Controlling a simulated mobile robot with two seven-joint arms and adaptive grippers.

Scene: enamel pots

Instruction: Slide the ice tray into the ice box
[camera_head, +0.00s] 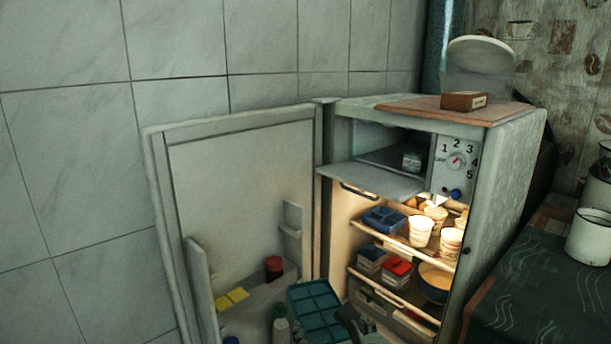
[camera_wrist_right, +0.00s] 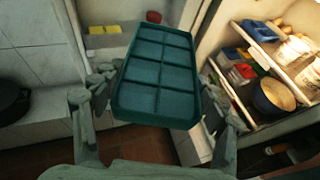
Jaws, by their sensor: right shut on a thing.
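The teal ice tray (camera_head: 318,305), with its rows of compartments, is at the bottom of the head view, in front of the open fridge. It fills the middle of the right wrist view (camera_wrist_right: 157,72). My right gripper (camera_wrist_right: 160,88) is shut on the tray, with a finger at each side of its near part. In the head view only a dark part of the right gripper (camera_head: 356,322) shows beside the tray. The ice box (camera_head: 385,150) is the top compartment of the fridge, with its flap (camera_head: 372,182) lowered. The tray is apart from and below it. My left gripper is not in view.
A small box (camera_head: 412,161) sits inside the ice box at the right. The fridge door (camera_head: 235,190) stands wide open at the left. Shelves below the flap hold cups (camera_head: 421,231), boxes and a bowl (camera_head: 436,283). A green-topped bottle (camera_head: 281,325) stands left of the tray.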

